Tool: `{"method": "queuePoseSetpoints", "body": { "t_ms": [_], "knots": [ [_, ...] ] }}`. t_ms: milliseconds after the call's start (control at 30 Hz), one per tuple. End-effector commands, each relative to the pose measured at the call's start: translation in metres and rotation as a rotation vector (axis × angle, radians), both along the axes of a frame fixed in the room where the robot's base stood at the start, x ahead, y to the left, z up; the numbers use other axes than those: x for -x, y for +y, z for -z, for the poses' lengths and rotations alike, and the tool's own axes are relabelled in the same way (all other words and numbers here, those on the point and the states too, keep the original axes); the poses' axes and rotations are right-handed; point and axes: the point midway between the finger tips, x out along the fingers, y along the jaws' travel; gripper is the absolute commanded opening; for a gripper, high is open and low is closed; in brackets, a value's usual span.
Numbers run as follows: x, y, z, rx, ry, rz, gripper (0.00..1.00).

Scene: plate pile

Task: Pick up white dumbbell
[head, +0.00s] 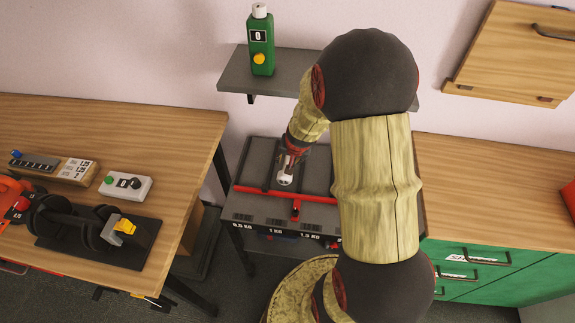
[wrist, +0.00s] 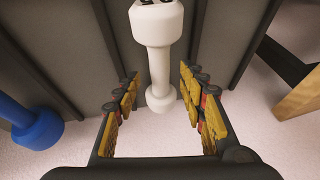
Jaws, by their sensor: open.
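The white dumbbell (wrist: 158,62) stands out in the wrist view, its handle running between my two open fingers. One end is near the top of the picture with dark marks on it, and the other end is lower, between the fingers. My gripper (wrist: 160,78) is open, with a yellow-padded finger on each side of the handle and a visible gap on both sides. In the head view, my gripper (head: 290,158) is over the dark weight rack, and a white end of the dumbbell (head: 285,179) shows just below it. My arm hides part of the rack.
A blue dumbbell (wrist: 38,130) lies to the left in the wrist view. The dark rack (head: 252,215) has red bars and weight labels. A wooden table (head: 130,115) stands left, a green-drawer counter (head: 480,200) right, and a shelf (head: 235,75) behind.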

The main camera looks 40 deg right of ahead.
Motion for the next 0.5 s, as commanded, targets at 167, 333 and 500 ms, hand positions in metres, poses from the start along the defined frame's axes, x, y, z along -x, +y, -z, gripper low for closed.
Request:
{"method": "queuePoseSetpoints", "body": {
  "t_ms": [167,333,500],
  "knots": [
    [-0.009,-0.004,0.024,0.000,0.000,-0.001,0.41],
    [-0.010,-0.004,0.023,0.001,-0.001,-0.001,0.41],
    [-0.010,-0.004,0.023,0.001,-0.001,-0.001,0.41]
  ]
}}
